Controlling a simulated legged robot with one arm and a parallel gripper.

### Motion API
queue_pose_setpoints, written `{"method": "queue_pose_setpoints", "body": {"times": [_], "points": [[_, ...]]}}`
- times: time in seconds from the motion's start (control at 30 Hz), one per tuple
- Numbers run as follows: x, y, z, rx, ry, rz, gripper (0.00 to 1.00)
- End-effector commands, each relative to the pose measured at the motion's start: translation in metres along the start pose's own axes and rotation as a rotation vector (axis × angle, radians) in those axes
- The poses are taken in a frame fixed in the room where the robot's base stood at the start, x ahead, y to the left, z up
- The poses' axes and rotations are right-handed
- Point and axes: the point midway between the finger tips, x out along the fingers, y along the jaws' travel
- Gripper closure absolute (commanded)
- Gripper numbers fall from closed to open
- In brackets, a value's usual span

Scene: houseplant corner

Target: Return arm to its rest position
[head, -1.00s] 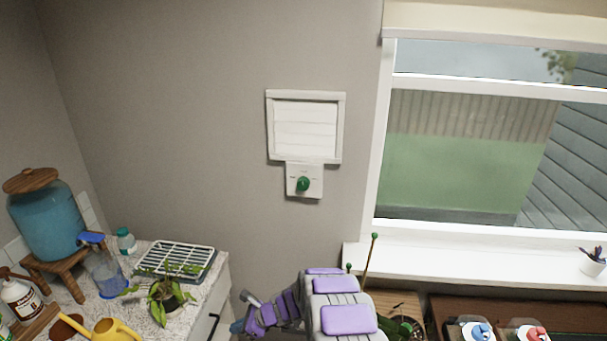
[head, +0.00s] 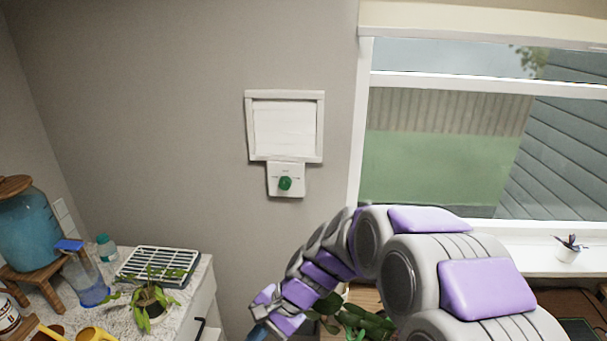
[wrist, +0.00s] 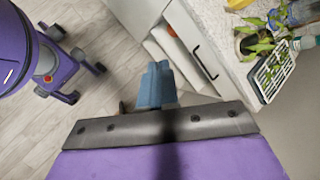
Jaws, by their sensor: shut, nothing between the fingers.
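My arm, grey with purple pads, reaches up from the lower right of the head view and bends down to the left. My gripper (head: 258,331) is at the bottom edge of that view, in front of the wall and right of the counter. In the wrist view my gripper (wrist: 157,72) shows blue fingers pressed together with nothing between them. It hangs over the wooden floor beside the white cabinet (wrist: 187,47). It touches nothing that I can see.
The counter (head: 190,300) at left holds a potted plant (head: 149,300), a wire rack (head: 160,265) and a blue water dispenser (head: 28,235). A green knob (head: 285,183) is on the wall. Green leaves (head: 355,318) are close behind my arm. Open floor (wrist: 70,120) lies left in the wrist view.

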Motion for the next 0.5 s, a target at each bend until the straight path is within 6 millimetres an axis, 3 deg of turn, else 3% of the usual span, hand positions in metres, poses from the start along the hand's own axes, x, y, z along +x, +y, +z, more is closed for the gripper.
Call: {"method": "queue_pose_setpoints", "body": {"times": [0.1, 0.5], "points": [[-0.026, 0.032, 0.021, -0.094, 0.039, 0.06, 1.0], [-0.088, 0.155, 0.077, -0.341, 0.156, 0.321, 1.0]]}}
